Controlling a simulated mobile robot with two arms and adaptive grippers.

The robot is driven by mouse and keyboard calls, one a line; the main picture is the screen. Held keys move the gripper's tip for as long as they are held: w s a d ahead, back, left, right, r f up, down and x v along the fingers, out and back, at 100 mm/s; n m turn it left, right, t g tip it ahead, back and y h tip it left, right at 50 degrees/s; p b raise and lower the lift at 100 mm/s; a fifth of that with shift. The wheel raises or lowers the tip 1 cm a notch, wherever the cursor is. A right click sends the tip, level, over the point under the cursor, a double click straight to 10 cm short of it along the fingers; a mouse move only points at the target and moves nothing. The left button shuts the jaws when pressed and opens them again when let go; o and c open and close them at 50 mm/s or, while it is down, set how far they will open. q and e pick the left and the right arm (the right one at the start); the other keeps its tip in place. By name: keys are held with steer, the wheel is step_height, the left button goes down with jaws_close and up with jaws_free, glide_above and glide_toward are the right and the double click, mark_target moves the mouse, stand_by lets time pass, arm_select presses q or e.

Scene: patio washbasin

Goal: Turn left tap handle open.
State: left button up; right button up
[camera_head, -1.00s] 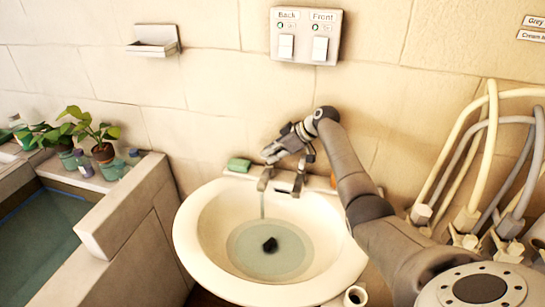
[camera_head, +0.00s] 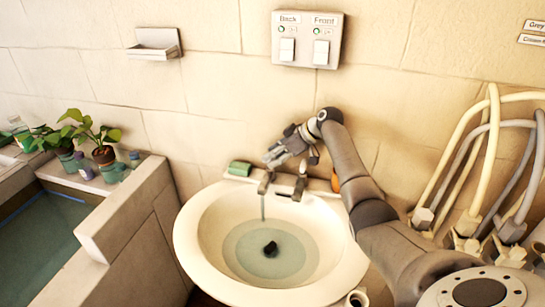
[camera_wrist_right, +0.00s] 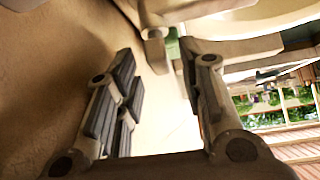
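The washbasin (camera_head: 188,240) has two taps at its back rim, a left tap (camera_head: 265,184) and a right tap (camera_head: 299,187). A thin stream of water (camera_head: 262,206) falls from the left tap into the pooled water. My right gripper (camera_head: 276,158) is just above and behind the left tap, its fingers pointing left. In the right wrist view my right gripper (camera_wrist_right: 160,95) is open, with a wide empty gap between its dark pads. A tap part (camera_wrist_right: 155,45) shows beyond the fingertips there, apart from the pads. My left gripper is not in view.
A green sponge or soap (camera_head: 239,168) lies on the rim left of the taps. A dark plug-like object (camera_head: 270,248) is in the basin. An orange object (camera_head: 335,182) stands behind my right arm. A switch panel (camera_head: 306,40) is above; hoses (camera_head: 490,150) hang right.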

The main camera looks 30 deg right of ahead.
steer(key=v, duration=1.1)
steer(key=shift+f, duration=0.1)
